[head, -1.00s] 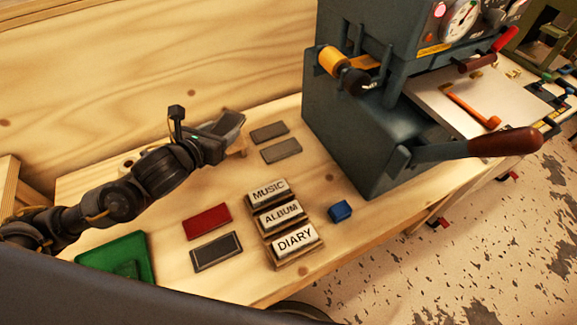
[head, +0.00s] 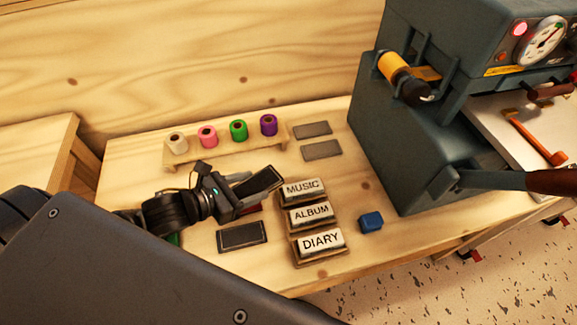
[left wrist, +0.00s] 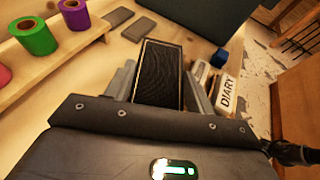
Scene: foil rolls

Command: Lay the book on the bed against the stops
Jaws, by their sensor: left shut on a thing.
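My left gripper (head: 246,188) is shut on a dark book (head: 262,180), held above the table left of the label blocks. In the left wrist view the book (left wrist: 158,75) shows black with a thin pale border, between the two grey fingers. The press bed (head: 503,128) is a pale plate at the right, well away from the book, with an orange bar (head: 538,137) over it. My right gripper is not in view.
The blocks MUSIC (head: 302,188), ALBUM (head: 311,213) and DIARY (head: 320,241) stand in a row. A blue block (head: 370,222) lies right of them. The grey press (head: 405,150) stands beyond it. Another dark panel (head: 242,236) lies on the table. Coloured rolls (head: 238,131) stand behind.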

